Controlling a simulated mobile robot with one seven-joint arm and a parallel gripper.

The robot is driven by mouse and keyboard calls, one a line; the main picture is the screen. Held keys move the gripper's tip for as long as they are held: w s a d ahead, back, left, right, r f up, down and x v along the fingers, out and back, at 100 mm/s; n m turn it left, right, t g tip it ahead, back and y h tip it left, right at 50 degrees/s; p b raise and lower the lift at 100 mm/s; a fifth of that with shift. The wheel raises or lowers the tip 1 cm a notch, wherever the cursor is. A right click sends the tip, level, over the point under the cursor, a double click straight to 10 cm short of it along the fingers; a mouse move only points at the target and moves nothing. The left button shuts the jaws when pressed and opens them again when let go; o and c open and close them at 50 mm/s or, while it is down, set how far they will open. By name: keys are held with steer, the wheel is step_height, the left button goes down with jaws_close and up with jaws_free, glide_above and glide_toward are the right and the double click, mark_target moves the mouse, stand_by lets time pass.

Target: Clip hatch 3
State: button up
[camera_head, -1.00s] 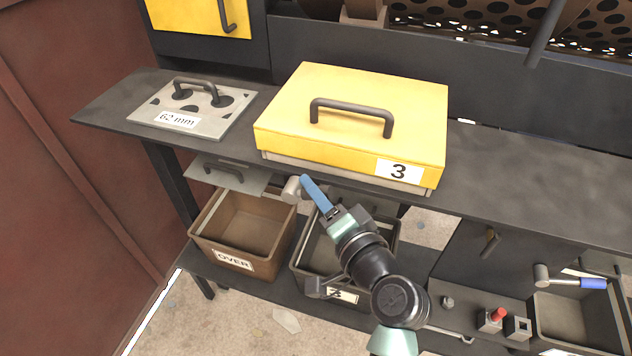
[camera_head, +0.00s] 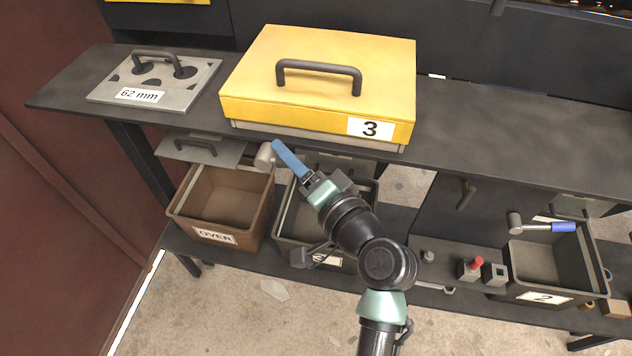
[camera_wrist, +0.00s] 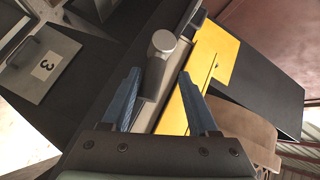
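Hatch 3 is a yellow lid (camera_head: 315,85) with a dark handle and a white label "3"; it lies shut over a pale frame on the dark bench. My gripper (camera_head: 279,148) is below its front-left edge, with blue fingers pointing up and left. A grey cylindrical knob (camera_head: 265,155) sits beside the fingertips. In the wrist view, my gripper (camera_wrist: 160,85) is open, its fingers spread to either side of a dark bar with that grey knob (camera_wrist: 163,43). The yellow edge (camera_wrist: 212,60) is just right of it. I cannot tell whether the fingers touch the bar.
A "62 mm" plate (camera_head: 158,82) lies on the bench at left. Below are a brown "OVER" bin (camera_head: 180,207) and a grey bin (camera_head: 280,222). At right are a blue-gripped hammer-like tool (camera_head: 540,226), a red button (camera_head: 475,264) and bin 2 (camera_head: 598,268).

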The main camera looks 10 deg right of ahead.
steer(key=b+v, duration=0.3)
steer(key=v, duration=0.8)
steer(key=shift+s, duration=0.3)
steer(key=shift+d, duration=0.1)
